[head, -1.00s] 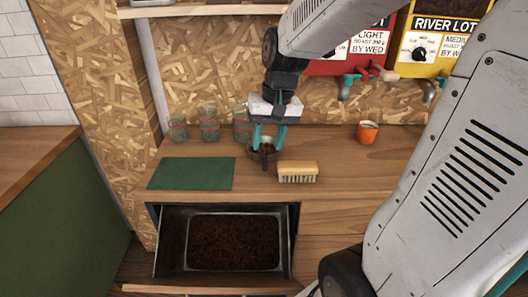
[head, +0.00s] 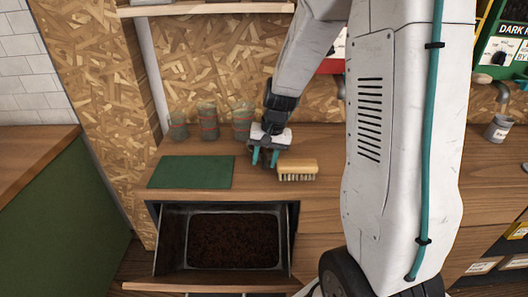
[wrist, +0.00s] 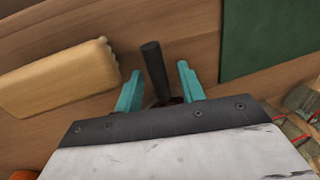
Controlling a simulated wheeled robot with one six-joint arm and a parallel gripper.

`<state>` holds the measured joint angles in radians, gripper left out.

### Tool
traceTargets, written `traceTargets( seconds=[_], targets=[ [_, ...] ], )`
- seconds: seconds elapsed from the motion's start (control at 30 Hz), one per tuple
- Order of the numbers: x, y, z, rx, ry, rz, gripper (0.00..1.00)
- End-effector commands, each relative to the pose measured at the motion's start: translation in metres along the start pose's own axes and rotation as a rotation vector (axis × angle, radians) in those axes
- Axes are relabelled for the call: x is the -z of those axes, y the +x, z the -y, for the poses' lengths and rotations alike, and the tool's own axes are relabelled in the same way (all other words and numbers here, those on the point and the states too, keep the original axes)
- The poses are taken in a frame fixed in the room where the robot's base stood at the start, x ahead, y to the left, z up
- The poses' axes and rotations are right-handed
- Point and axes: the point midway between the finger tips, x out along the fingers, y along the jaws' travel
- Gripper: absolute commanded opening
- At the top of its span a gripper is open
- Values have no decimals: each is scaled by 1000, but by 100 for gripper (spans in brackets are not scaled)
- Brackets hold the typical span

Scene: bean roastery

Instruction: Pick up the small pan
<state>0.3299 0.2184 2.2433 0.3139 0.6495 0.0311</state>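The small pan shows in the wrist view as a dark rod-like handle (wrist: 153,62) between my fingers, with a bit of its round body below, mostly hidden by my gripper. My gripper (wrist: 160,82) is open. Its two teal fingers stand on either side of the handle, with a gap on each side. In the head view my gripper (head: 265,157) is low over the counter, left of the brush, and hides most of the pan.
A wooden brush (head: 297,167) lies close on the right; it also shows in the wrist view (wrist: 60,78). A green mat (head: 191,172) lies on the left. Several glass jars (head: 208,122) stand behind. An open drawer (head: 170,245) holds a bin of dark grounds (head: 234,240).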

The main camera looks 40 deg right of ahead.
Motion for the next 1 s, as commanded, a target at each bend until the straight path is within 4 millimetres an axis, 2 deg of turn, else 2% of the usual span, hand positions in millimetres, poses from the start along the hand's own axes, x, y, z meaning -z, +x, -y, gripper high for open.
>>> traceTargets(
  seconds=[0.27,0.37,0.4,0.43,0.77,0.87,1.0],
  targets=[
    [0,4,0,0,0,0,39],
    [0,4,0,0,0,0,14],
    [0,4,0,0,0,0,3],
    [0,4,0,0,0,0,0],
    [0,1,1,1,-1,-2,0],
    [1,-11,3,2,-1,-5,0],
    [1,-38,9,2,-2,-6,0]
  ],
)
